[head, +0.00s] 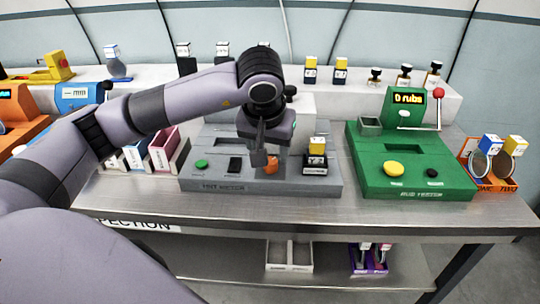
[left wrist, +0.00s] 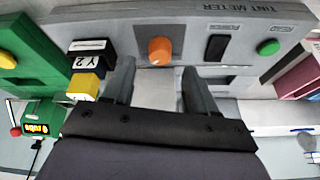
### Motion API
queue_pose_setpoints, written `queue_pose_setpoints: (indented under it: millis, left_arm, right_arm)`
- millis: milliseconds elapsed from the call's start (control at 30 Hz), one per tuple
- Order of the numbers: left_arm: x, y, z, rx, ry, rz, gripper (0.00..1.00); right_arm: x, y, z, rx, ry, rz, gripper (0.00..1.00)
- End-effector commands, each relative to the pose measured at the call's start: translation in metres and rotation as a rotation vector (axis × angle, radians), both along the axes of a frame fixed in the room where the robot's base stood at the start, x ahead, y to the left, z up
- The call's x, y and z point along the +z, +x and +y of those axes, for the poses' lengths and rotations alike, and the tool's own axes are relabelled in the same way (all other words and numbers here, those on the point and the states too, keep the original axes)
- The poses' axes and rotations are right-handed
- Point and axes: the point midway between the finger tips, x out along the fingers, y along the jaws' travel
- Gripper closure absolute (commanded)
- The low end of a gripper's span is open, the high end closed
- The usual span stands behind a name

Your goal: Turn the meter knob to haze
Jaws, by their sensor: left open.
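The grey tint meter (head: 225,180) sits on the metal bench. Its orange knob (head: 271,167) is on the front top, and shows in the left wrist view (left wrist: 160,50) too. My left gripper (head: 262,156) is open above the meter, close to the knob. In the left wrist view its two fingers (left wrist: 158,82) are apart on either side of the knob's line, with nothing between them. I cannot tell whether they touch the knob. No haze mark is readable. My right gripper is not in view.
A yellow and black sample block labelled Y 2 (left wrist: 86,70) stands close beside the left-hand finger. A green tester (head: 410,160) stands to the right.

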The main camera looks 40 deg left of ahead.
Motion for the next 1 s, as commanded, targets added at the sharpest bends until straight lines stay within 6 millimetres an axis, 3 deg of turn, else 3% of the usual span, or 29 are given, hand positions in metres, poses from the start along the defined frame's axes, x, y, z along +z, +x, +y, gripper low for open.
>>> queue_pose_setpoints:
  millis: [100, 300, 1000]
  left_arm:
    - [0.017, -0.006, -0.003, -0.001, 0.000, -0.003, 0.43]
    - [0.029, -0.011, -0.005, -0.001, 0.001, -0.001, 0.43]
    - [0.029, -0.011, -0.005, -0.001, 0.001, 0.000, 0.43]
  right_arm:
    - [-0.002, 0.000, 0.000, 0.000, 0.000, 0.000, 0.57]
    - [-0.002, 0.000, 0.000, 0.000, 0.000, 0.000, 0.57]
    - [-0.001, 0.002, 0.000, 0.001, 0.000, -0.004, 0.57]
